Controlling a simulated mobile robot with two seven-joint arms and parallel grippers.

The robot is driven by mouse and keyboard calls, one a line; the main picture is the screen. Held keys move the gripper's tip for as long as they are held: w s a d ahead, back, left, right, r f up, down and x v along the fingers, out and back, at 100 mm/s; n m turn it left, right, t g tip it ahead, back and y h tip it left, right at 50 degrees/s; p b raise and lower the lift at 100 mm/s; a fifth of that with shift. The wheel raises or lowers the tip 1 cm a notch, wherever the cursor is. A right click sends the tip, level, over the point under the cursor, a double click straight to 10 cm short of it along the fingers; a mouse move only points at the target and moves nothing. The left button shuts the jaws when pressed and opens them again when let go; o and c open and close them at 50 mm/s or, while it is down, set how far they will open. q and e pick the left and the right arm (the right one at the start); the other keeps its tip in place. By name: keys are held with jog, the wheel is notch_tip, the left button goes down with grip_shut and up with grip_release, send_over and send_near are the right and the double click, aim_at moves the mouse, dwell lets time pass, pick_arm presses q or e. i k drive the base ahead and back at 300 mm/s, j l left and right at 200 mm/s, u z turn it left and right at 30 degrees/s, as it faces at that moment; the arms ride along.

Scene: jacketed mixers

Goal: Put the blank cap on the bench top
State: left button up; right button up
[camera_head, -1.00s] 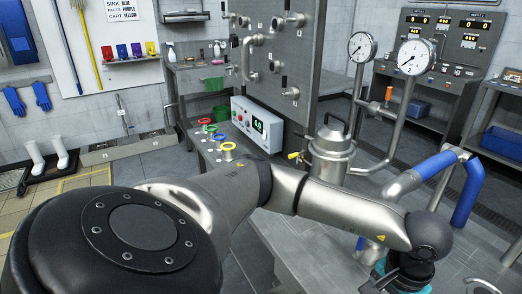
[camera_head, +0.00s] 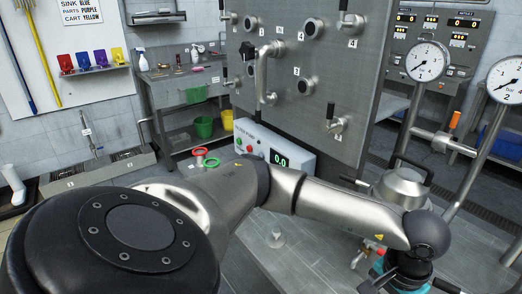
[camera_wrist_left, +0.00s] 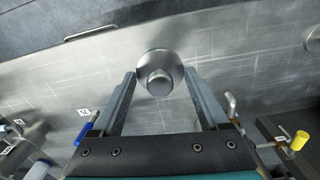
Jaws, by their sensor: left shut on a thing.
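In the left wrist view, a round steel disc with a raised knob, which I take to be the blank cap (camera_wrist_left: 171,60), sits between the fingertips of my left gripper (camera_wrist_left: 160,74). The fingers are shut on it. In the head view my left arm reaches across to the lower right, and its gripper (camera_head: 392,281) is only partly visible at the bottom edge, with the cap hidden there. My right gripper is not in view.
A steel vessel (camera_head: 403,186) and gauge pipes (camera_head: 428,61) stand at right. A small clear or shiny object (camera_head: 275,237) is on the grey surface.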

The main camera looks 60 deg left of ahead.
aim_at(262, 223)
jog(key=j, duration=0.5)
jog(key=k+j+z, duration=0.15)
jog(key=j, duration=0.9)
jog(key=k+j+z, duration=0.1)
jog(key=j, duration=0.45)
jog(key=j+z, duration=0.1)
jog(key=j, duration=0.4)
jog(key=k, duration=0.05)
